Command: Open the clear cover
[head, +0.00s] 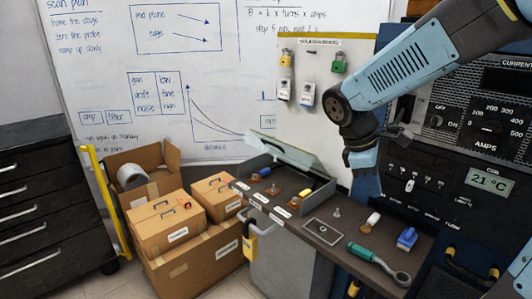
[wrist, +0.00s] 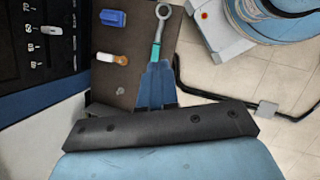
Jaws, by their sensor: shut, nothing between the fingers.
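The clear cover (head: 290,152) is a pale, see-through panel at the back of a grey open-topped box (head: 250,190) in the head view. It stands tilted up along the box's rear edge, and the box's inside shows below it. My gripper (head: 367,188) is to the right of the cover and apart from it, pointing down above the dark bench. Its blue fingers are together and empty. In the wrist view the fingers (wrist: 156,75) show over the bench. The cover cannot be made out in the wrist view.
The dark bench (head: 335,238) holds a teal-handled wrench (head: 375,262), a blue block (head: 407,238) and a white-and-orange piece (head: 373,219). Cardboard boxes (head: 165,230) stand left. A control panel (head: 450,190) rises right.

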